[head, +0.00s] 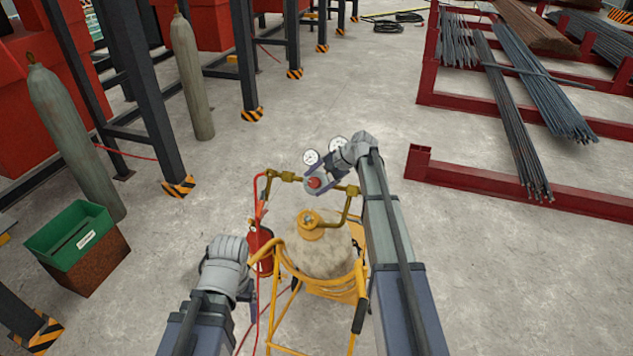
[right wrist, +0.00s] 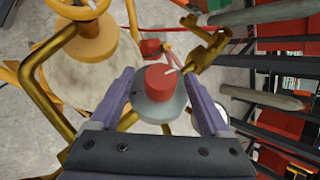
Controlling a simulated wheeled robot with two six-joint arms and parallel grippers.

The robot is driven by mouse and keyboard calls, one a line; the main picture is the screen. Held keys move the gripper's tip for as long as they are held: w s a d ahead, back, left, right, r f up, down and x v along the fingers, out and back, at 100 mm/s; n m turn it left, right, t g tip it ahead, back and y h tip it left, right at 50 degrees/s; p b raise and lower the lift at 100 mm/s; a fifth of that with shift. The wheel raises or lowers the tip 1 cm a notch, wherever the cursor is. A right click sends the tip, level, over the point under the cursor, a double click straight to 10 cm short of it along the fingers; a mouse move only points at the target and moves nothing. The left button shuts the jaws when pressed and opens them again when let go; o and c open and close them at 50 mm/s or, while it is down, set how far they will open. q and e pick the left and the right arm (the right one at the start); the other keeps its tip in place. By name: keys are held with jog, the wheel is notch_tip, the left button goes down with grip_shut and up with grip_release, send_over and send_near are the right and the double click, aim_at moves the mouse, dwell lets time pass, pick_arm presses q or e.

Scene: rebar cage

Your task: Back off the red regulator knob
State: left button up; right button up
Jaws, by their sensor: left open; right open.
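The red regulator knob (head: 313,182) sits on a round grey regulator body, which shows in the right wrist view (right wrist: 160,105). The regulator is joined to brass fittings above a yellow-topped gas cylinder (head: 318,250). My right gripper (head: 320,184) is open around the knob. In the right wrist view, one finger stands on each side of the red knob (right wrist: 160,77), with gaps between. A thin pale pointer mark is at the knob's upper right edge. My left gripper (head: 250,298) is low at left, beside the cylinder cart, mostly hidden behind its own wrist.
Two pressure gauges (head: 311,157) stand just behind the knob. The cylinder is in a yellow cart (head: 278,256) with a red hose (head: 257,215) and a red extinguisher-like bottle (head: 261,248) at its left. A green-topped bin (head: 72,238) is left; a red rebar rack (head: 480,178) is right.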

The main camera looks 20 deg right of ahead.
jog(key=shift+d+r+p, duration=0.15)
jog(key=shift+r+p, duration=0.1)
jog(key=shift+p, duration=0.05)
jog(key=shift+s+d+r+p, duration=0.25)
jog(key=shift+r+p, duration=0.2)
pick_arm(q)
jog(key=shift+r+b, duration=0.3)
jog(key=shift+r, duration=0.15)
pick_arm(e)
jog(key=s+d, duration=0.2)
jog(key=d, duration=0.1)
jog(key=s+d, duration=0.2)
jog(key=d, duration=0.1)
jog(key=s+d, duration=0.2)
jog(key=d, duration=0.2)
jog(key=shift+s+f, duration=0.25)
jog(key=shift+s, duration=0.05)
jog(key=shift+a, duration=0.1)
